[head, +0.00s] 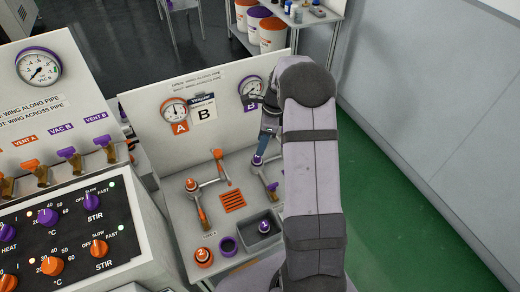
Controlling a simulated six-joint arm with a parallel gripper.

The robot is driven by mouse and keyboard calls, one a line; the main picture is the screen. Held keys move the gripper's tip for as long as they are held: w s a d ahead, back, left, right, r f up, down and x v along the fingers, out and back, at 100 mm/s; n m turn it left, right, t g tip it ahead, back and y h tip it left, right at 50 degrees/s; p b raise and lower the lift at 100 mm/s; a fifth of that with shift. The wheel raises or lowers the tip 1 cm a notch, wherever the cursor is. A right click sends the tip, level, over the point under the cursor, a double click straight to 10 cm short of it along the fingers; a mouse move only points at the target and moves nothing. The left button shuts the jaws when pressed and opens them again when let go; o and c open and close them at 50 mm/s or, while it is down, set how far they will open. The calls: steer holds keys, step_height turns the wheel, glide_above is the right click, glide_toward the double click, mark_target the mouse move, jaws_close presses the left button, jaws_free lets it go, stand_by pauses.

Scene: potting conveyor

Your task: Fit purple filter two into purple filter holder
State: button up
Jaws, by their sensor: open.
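A small purple part (257,160) shows at the lower end of my gripper (260,153), over the grey pipework on the right of the bench. I cannot read a number on it, so I cannot tell whether it is purple filter two or part of the purple filter holder. My gripper points down at it and is open. Whether the fingers touch it is too small to tell. A purple piece marked 1 (264,227) stands in a dark grey tray (250,243). My arm hides the right part of the bench and some of the purple pipework.
Orange-capped pipework (191,184) stands left of an orange grate (232,201). A panel with gauges (174,109) rises behind. A control console (70,235) is left.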

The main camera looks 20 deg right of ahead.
steer(key=shift+s+d+r, duration=0.1)
steer(key=shift+d+r, duration=0.1)
steer(key=shift+r, duration=0.85)
steer(key=s+a+f+n+g, duration=0.2)
steer(key=s+f+n, duration=0.1)
steer(key=s+n, duration=0.55)
steer(key=s+a+f+n+g, duration=0.1)
steer(key=s+a+f+n, duration=0.15)
steer(key=s+n, duration=0.65)
steer(key=s+a+r+n+h, duration=0.2)
steer(key=s+a+r+n, duration=0.3)
steer(key=s, duration=0.5)
steer(key=w+a+r+n+t, duration=0.1)
steer(key=w+a+r+t, duration=0.1)
steer(key=a+r, duration=0.2)
steer(key=shift+w+a, duration=0.25)
steer(key=shift+a, duration=0.2)
